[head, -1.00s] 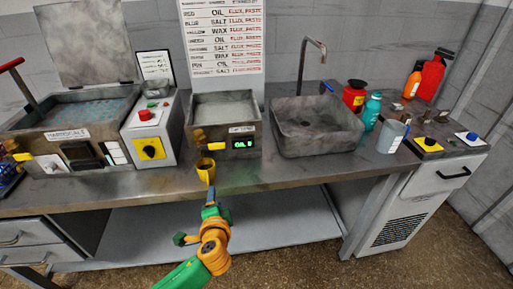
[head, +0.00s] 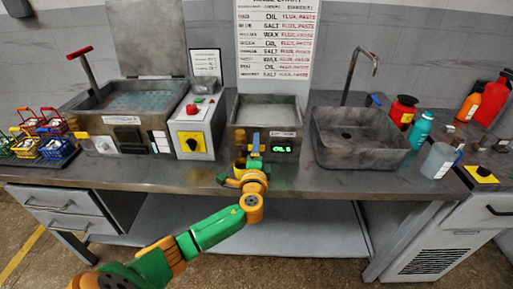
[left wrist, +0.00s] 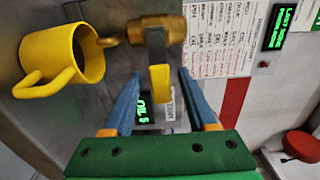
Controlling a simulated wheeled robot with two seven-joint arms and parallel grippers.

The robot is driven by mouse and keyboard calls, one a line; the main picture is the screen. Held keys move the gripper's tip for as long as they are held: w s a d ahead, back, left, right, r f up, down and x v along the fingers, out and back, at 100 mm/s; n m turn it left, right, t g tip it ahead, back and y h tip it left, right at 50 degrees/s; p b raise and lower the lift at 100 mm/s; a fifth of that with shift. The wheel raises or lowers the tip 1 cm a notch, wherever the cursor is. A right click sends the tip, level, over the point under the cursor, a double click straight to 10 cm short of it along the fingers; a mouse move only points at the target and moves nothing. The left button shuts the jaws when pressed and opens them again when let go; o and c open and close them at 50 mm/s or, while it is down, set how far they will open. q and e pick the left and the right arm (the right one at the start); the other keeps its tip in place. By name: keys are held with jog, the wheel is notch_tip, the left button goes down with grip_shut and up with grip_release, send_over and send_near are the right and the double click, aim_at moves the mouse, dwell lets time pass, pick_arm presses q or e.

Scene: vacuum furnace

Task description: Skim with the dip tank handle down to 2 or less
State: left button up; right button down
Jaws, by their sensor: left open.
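The dip tank (head: 282,134) is a grey metal box at the middle of the bench, filled with pale liquid. Its green display (head: 283,149) seems to read OIL 5, and it also shows sideways in the left wrist view (left wrist: 143,108). A brass tap (left wrist: 158,30) with a yellow-tipped handle (left wrist: 160,85) shows in the left wrist view. My left gripper (head: 255,143) is in front of the tank, open, its blue fingers on either side of the handle without visible grip. A yellow mug (left wrist: 85,55) is beside the tap, mostly hidden behind my gripper in the head view.
A larger tank (head: 120,125) and a control box with a red button (head: 192,108) stand left. A sink (head: 350,140), bottles (head: 421,128) and a grey beaker (head: 438,160) stand right. Coloured baskets (head: 55,147) sit far left. A chart (head: 275,45) hangs behind.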

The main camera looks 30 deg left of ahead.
pick_arm(q)
grip_shut()
dwell(1.3)
